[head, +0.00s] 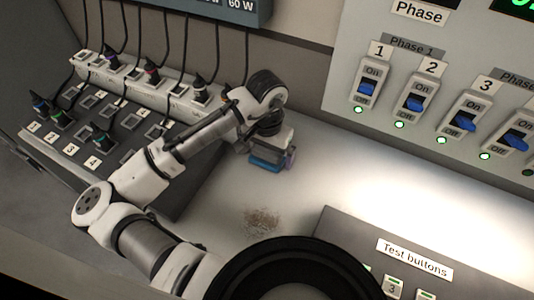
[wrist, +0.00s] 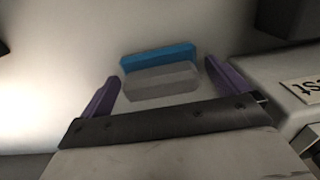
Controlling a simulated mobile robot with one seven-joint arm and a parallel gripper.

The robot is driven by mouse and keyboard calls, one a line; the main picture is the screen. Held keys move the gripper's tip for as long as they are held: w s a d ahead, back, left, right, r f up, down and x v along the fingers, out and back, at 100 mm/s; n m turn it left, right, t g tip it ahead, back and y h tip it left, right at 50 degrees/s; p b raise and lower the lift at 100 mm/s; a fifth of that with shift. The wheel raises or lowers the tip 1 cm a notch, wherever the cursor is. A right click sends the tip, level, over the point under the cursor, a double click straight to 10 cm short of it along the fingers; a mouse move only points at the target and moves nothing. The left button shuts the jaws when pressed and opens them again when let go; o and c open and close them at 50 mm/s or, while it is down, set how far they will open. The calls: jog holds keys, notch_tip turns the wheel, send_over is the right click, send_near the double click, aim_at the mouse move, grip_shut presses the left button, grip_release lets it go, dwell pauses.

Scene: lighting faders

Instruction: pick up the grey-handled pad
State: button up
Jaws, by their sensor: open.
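The grey-handled pad shows in the wrist view as a block with a grey handle part (wrist: 160,83) and a blue part (wrist: 158,56) beyond it. In the head view its blue part (head: 264,164) shows low on the grey worktop, just under my gripper (head: 274,154). My gripper also shows in the wrist view (wrist: 163,72), open, with one purple finger on each side of the pad. A gap shows between each finger and the pad. My gripper hides most of the grey handle in the head view.
A dark console (head: 105,150) with numbered sockets and plugged cables stands left of my gripper. A patch of brownish specks (head: 262,221) lies on the worktop. A "Test buttons" box (head: 345,225) is at front right. A switch panel (head: 350,60) rises behind.

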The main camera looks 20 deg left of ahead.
aim_at(267, 150)
jog(key=shift+c, duration=0.3)
jog(key=c, duration=0.9)
jog(key=shift+o, duration=0.2)
jog(key=shift+r, duration=0.1)
notch_tip(267, 150, up, 20)
jog(key=b, duration=0.1)
jog(key=o, duration=0.4)
jog(key=c, duration=0.3)
jog(key=shift+f, duration=0.2)
